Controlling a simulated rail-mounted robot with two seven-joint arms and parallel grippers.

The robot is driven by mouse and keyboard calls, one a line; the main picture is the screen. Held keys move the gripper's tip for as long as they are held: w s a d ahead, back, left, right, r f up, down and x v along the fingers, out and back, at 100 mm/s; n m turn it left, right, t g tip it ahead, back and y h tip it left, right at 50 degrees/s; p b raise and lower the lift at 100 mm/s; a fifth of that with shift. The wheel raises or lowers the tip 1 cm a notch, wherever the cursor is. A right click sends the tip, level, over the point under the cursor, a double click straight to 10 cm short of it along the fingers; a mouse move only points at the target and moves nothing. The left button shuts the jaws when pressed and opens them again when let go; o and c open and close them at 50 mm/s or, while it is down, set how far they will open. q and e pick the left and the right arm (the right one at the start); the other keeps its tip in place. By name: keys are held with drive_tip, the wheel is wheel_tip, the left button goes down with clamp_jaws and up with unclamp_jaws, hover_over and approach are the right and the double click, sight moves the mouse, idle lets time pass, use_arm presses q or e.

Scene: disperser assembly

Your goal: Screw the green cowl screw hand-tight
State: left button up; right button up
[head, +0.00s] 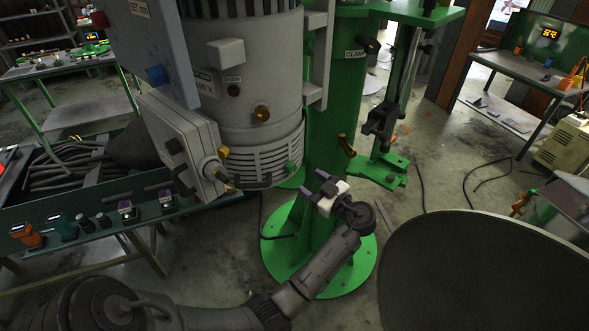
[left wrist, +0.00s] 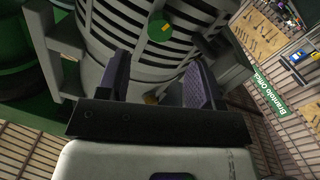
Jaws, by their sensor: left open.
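The green cowl screw (head: 289,168) sits low on the slotted cowl (head: 268,158) of the big grey motor. In the left wrist view it is a round green head (left wrist: 160,28) with a small yellow mark, against the dark slots. My left gripper (head: 315,184) is open and empty, below and to the right of the screw in the head view, apart from it. In the left wrist view its two purple-padded fingers (left wrist: 158,78) stand wide apart, with the screw beyond their tips and roughly between them. How far the screw is turned in cannot be told. My right gripper is not in view.
A green column (head: 335,120) on a round base stands just right of the motor. A grey box with a handle (head: 185,145) hangs at the motor's left. A green bench (head: 80,225) with small devices stands at left. A brass-coloured knob (head: 262,113) sits higher on the motor.

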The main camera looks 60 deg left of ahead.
sight(293, 170)
use_arm(q)
drive_tip(key=p+x, duration=0.1)
drive_tip(key=x, duration=0.6)
drive_tip(key=shift+a, duration=0.2)
drive_tip(key=shift+c, duration=0.4)
drive_tip(key=c, duration=0.8)
drive_tip(key=shift+c, duration=0.2)
